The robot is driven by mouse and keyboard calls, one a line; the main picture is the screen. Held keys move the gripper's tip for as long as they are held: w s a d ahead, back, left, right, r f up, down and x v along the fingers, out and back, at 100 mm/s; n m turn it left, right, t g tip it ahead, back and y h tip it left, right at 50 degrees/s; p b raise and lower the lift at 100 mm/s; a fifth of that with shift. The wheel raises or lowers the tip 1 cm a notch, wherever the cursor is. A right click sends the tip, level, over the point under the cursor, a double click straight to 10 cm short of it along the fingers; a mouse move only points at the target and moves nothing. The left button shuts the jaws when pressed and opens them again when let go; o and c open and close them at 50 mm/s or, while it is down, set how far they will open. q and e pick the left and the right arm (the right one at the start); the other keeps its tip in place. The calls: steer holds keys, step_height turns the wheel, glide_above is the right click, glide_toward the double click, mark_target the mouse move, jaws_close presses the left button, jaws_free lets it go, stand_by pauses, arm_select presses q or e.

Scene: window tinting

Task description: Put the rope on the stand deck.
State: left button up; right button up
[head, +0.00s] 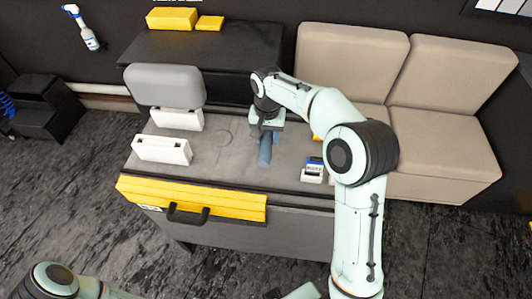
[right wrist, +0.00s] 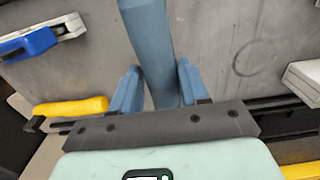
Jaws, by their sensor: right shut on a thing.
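My right gripper (head: 265,125) is over the grey deck (head: 225,168) of the table in the middle of the head view. It is shut on a long blue-grey piece, which I take for the rope (head: 265,153). In the right wrist view the rope (right wrist: 150,40) runs between the two blue fingers (right wrist: 155,90) and out past the top edge. I cannot tell whether its lower end touches the deck. At the bottom left of the head view a part of my left arm shows; I do not make out its gripper.
White blocks (head: 163,150) and a grey headrest-like pad (head: 165,86) stand on the left. A blue-and-white item (head: 313,170) lies right of the rope. A yellow-handled tool (right wrist: 70,107) is near the gripper. A yellow bar (head: 190,198) lines the front. Beige seats (head: 350,60) stand behind right.

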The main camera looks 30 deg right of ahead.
step_height(320, 180, down, 2)
steer(key=shift+w+f, duration=0.1)
steer(key=shift+f, duration=0.1)
steer(key=shift+f+b, duration=0.3)
steer(key=shift+f, duration=2.65)
steer(key=shift+f, duration=0.15)
steer(key=o, duration=1.1)
